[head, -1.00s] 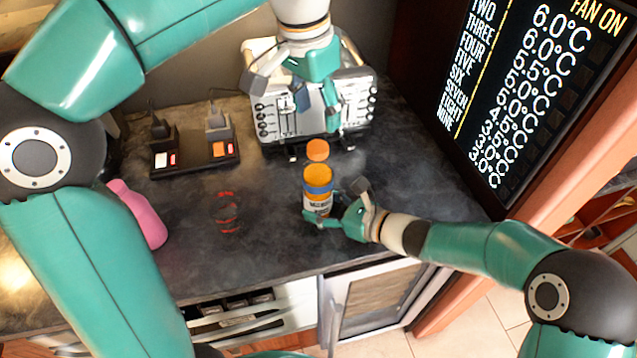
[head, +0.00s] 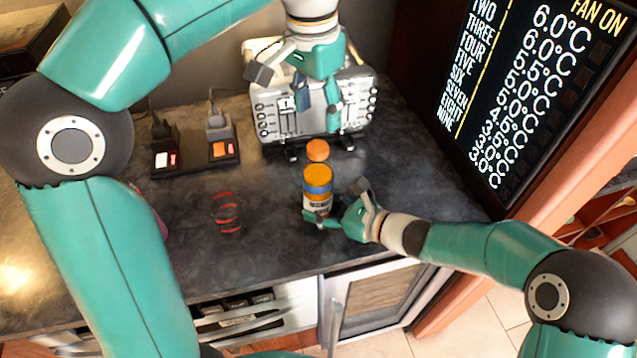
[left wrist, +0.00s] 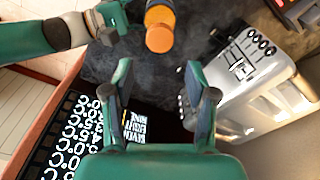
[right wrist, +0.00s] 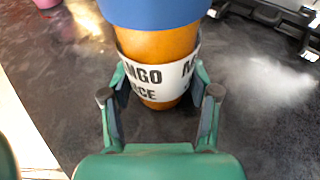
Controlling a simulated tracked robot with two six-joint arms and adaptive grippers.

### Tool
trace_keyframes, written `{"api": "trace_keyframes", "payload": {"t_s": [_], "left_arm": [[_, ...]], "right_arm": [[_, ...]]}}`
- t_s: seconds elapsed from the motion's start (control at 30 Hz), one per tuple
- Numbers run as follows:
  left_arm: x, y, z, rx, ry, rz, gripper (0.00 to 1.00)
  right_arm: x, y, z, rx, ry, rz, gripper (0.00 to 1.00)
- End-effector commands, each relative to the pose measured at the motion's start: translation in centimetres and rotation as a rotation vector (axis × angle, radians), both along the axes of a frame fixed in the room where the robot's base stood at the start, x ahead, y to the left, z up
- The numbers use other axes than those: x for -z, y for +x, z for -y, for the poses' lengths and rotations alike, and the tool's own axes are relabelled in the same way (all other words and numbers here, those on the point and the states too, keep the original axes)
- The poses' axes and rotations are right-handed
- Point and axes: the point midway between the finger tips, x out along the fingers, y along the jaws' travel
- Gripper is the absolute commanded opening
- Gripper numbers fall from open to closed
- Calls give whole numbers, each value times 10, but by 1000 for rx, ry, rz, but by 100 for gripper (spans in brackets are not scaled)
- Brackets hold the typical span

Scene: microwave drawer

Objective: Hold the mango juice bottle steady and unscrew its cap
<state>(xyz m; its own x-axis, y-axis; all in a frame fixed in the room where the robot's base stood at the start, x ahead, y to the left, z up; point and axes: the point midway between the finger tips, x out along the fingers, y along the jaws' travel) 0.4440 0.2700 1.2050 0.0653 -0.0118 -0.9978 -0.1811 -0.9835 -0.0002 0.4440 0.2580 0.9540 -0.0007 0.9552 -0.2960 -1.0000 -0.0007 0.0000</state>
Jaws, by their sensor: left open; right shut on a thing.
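The mango juice bottle (head: 317,180) stands upright on the dark counter, with an orange top, blue band and white label. Its orange cap (head: 317,150) shows above it across a dark gap; I cannot tell how the two join. My right gripper (head: 328,214) is shut around the bottle's label, which fills the right wrist view (right wrist: 155,75). My left gripper (head: 318,106) is open and empty, behind and above the cap, in front of the toaster. In the left wrist view, the cap (left wrist: 159,39) lies beyond the open fingers (left wrist: 160,78), apart from them.
A silver toaster (head: 358,98) stands behind the bottle. A switched power strip (head: 195,160) with plugs lies to its left. A large display panel (head: 535,85) rises at the right.

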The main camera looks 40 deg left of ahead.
Motion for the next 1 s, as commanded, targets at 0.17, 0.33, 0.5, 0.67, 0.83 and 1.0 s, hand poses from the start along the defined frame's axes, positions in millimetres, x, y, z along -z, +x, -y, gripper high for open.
{"api": "trace_keyframes", "payload": {"t_s": [0.17, 0.33, 0.5, 0.67, 0.83, 1.0], "left_arm": [[2, 1, 1, 1, 12, -67, 57], [13, 0, 0, 0, 13, -69, 57], [32, 0, 0, 0, 12, -69, 57], [53, 0, 0, 0, 12, -68, 57], [68, 0, 0, 0, 11, -67, 57], [75, 0, 0, 0, 11, -67, 57]], "right_arm": [[0, 0, 0, 0, 0, 0, 0], [0, 0, 0, 0, 0, 0, 0], [0, 0, 0, 0, 0, 0, 0], [0, 0, 0, -1, 0, 0, 0], [0, 0, 0, -1, 0, 0, 0], [0, 0, 0, -1, 0, 0, 0]]}}
